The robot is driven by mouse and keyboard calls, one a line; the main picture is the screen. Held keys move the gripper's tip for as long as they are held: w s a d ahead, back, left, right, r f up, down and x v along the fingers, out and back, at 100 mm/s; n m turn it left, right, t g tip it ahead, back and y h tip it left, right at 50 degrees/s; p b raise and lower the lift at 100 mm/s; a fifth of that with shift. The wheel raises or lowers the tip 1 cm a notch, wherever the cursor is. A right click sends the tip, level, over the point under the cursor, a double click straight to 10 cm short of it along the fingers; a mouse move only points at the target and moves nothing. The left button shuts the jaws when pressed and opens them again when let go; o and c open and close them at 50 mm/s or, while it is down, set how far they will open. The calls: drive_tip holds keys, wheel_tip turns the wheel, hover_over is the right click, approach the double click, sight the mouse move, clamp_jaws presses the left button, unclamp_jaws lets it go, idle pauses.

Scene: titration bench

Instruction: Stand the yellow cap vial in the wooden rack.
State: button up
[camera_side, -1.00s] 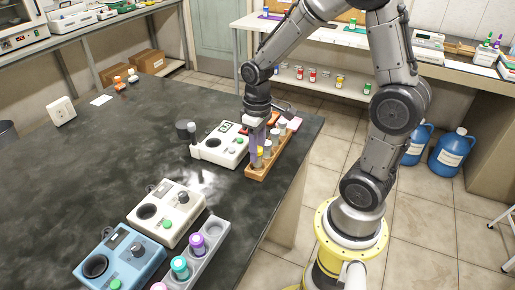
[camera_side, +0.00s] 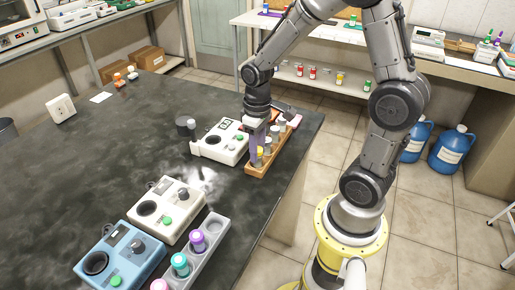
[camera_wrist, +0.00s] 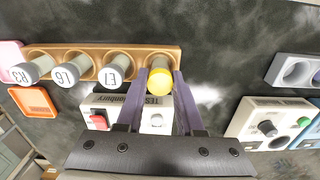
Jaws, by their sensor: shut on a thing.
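The yellow cap vial (camera_wrist: 160,80) is between the purple fingers of my gripper (camera_wrist: 160,84) in the wrist view, cap toward the camera. In the side view its yellow cap (camera_side: 260,151) shows at the near end of the wooden rack (camera_side: 256,171), with my gripper (camera_side: 257,147) around it. The wooden rack (camera_wrist: 142,50) also shows in the wrist view, and the vial lines up with its end place on the right. The vial's lower end is hidden, so I cannot tell how deep it sits. My gripper is shut on the vial.
Grey-capped vials marked E7 (camera_wrist: 111,76), L6 (camera_wrist: 68,75) and R3 (camera_wrist: 25,73) fill the other rack places. A white instrument (camera_side: 222,143) stands close beside the rack. A grey rack (camera_side: 200,254) with colored vials is nearer the camera. The table middle is clear.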

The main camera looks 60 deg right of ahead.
drive_tip(key=shift+f, duration=0.6)
idle(0.3)
drive_tip(key=o, duration=1.5)
drive_tip(key=shift+r, duration=3)
